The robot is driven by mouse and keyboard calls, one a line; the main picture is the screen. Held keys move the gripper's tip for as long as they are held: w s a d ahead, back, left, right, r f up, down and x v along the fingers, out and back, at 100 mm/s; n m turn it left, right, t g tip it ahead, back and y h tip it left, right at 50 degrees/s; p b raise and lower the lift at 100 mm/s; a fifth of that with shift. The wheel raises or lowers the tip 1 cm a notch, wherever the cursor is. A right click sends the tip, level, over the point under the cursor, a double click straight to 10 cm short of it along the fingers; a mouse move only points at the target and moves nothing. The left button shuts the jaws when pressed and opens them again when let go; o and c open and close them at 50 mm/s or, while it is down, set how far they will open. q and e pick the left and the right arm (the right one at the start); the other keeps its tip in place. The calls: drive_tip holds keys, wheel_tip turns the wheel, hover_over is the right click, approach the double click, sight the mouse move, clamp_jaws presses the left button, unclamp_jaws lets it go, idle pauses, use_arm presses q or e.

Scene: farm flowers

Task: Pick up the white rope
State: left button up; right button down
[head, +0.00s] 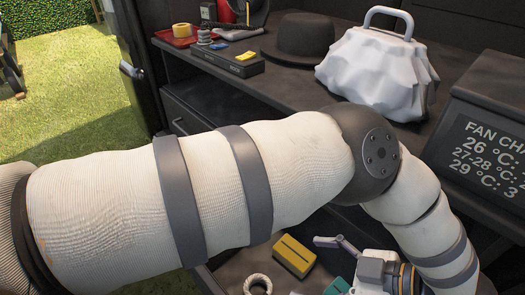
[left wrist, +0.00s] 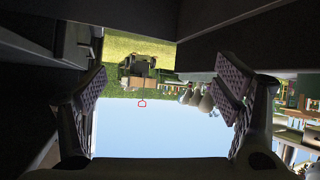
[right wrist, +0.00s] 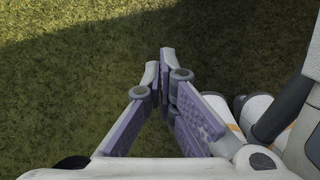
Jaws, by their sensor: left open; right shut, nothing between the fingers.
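The white rope (head: 257,284) is a small cream coil at the bottom edge of the head view, on a low dark surface and partly cut off by the frame. My left arm crosses the head view and bends down at the right. Part of its hand shows to the right of the rope, apart from it. My left gripper (left wrist: 162,82) is open in the left wrist view, with nothing between its fingers; the rope does not show there. My right gripper (right wrist: 167,62) is shut and empty above grass in the right wrist view.
A yellow block (head: 294,256) and a teal item (head: 337,287) lie near the rope. The shelf above holds a dark hat (head: 298,36), a white bag-like object (head: 377,67) and a red tray (head: 177,37). A dark sign box (head: 487,130) stands at the right.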

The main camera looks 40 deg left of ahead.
use_arm(q)
drive_tip(key=b, duration=0.8)
approach(261, 288)
drive_tip(key=shift+m+g, duration=0.4)
drive_tip(key=x, duration=0.7)
drive_tip(key=b+x, duration=0.1)
drive_tip(key=x, duration=0.3)
drive_tip(key=shift+w+f, duration=0.15)
drive_tip(key=shift+w, duration=0.1)
use_arm(e)
drive_tip(key=s+f+g, duration=0.1)
drive_tip(key=s+f, duration=0.2)
drive_tip(key=f, duration=0.6)
drive_tip(key=shift+g, duration=0.4)
use_arm(q)
drive_tip(key=shift+c, duration=0.5)
drive_tip(key=c, duration=1.3)
